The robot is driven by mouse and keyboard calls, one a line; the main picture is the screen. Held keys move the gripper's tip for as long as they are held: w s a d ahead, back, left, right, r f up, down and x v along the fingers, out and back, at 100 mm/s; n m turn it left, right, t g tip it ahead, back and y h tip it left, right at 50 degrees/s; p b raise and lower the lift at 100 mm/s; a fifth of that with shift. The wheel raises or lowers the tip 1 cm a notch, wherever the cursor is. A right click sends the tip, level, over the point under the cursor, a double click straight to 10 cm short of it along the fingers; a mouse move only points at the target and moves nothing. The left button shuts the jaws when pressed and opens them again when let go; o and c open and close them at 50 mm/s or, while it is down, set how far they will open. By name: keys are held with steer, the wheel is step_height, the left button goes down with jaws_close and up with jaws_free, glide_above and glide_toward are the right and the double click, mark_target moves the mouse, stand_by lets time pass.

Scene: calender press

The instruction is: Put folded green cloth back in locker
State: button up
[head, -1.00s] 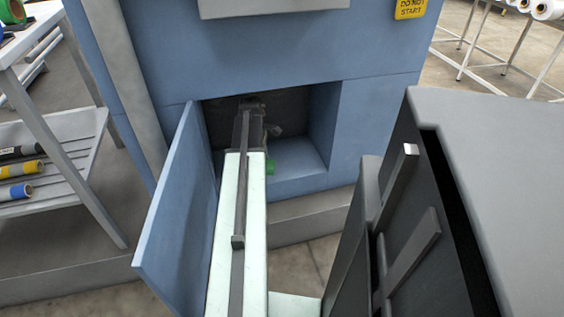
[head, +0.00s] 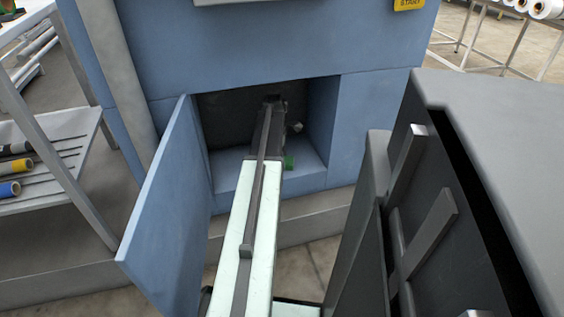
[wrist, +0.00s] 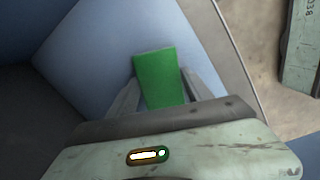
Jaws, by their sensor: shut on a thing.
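The locker is the open compartment (head: 318,130) low in the blue machine body, with its blue door (head: 172,210) swung open to the left. My gripper (wrist: 160,88) is shut on the folded green cloth (wrist: 158,68), with one finger on each side of it in the wrist view. In the head view a small green part of the cloth (head: 290,162) shows beside my arm, within the locker opening, over its light blue floor. My arm hides most of the gripper there. I cannot tell whether the cloth touches the floor.
A grey shelf rack (head: 70,160) with rolls stands at the left. A large grey and black body (head: 490,110) with dark bars fills the right foreground. A grey plinth (head: 300,218) runs below the locker. The locker floor right of the cloth looks clear.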

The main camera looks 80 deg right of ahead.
steer(key=shift+f, duration=0.1)
steer(key=o, duration=1.2)
steer(key=r+p, duration=0.5)
steer(key=w+r+p, duration=0.1)
steer(key=r+p, duration=0.1)
steer(key=r, duration=0.1)
steer(key=shift+p, duration=0.35)
steer(key=shift+f, duration=0.1)
